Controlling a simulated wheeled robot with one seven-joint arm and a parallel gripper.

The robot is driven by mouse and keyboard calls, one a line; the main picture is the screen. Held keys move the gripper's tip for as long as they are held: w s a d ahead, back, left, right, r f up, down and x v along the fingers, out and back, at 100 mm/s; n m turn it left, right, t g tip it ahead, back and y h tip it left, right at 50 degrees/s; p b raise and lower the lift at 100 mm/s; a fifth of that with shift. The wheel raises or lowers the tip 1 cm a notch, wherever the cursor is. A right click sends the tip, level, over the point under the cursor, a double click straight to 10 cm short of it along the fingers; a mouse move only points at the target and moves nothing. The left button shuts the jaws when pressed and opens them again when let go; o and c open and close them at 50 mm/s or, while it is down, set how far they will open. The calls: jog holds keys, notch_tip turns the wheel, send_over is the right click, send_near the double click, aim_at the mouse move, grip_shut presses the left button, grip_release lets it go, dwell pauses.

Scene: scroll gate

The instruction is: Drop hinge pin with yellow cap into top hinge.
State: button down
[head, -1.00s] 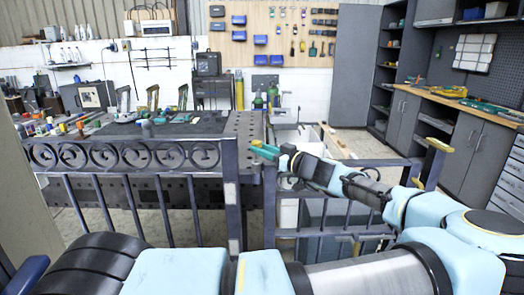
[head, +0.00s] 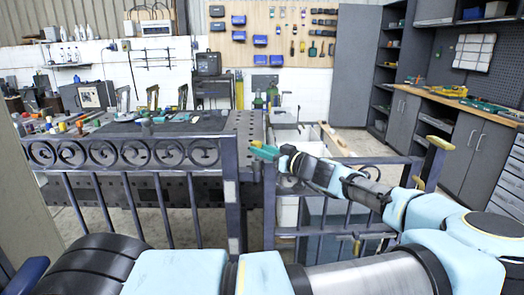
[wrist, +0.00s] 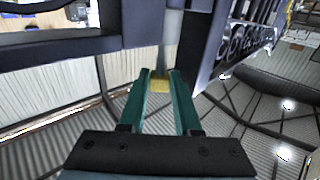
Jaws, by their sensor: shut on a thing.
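My gripper (head: 264,153) has green fingers and is shut on the hinge pin's yellow cap (wrist: 160,86). In the head view the cap is a small yellow spot (head: 256,144) at the fingertips. The fingers sit at the top of the gap between the dark scroll gate (head: 120,153) on the left and the dark post (head: 269,205) on the right. In the wrist view the cap lies between the fingertips (wrist: 159,76), near the gap between two dark uprights. The pin's shaft and the top hinge cannot be made out clearly, so I cannot tell whether the pin is in the hinge.
A dark workbench (head: 195,124) with tools stands behind the scroll gate. A lower railing section (head: 340,212) runs right to a yellow-topped post (head: 433,160). Grey cabinets and a wooden counter (head: 470,104) line the right side. My arm passes above the railing.

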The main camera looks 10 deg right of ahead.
jog(key=shift+f+b, duration=1.45)
jog(key=shift+f, duration=0.05)
dwell(0.6)
jog(key=c, duration=0.5)
grip_release()
jog(key=b+v, duration=0.3)
jog(key=v, duration=0.8)
jog(key=shift+w+b, duration=0.1)
jog(key=shift+b, duration=0.3)
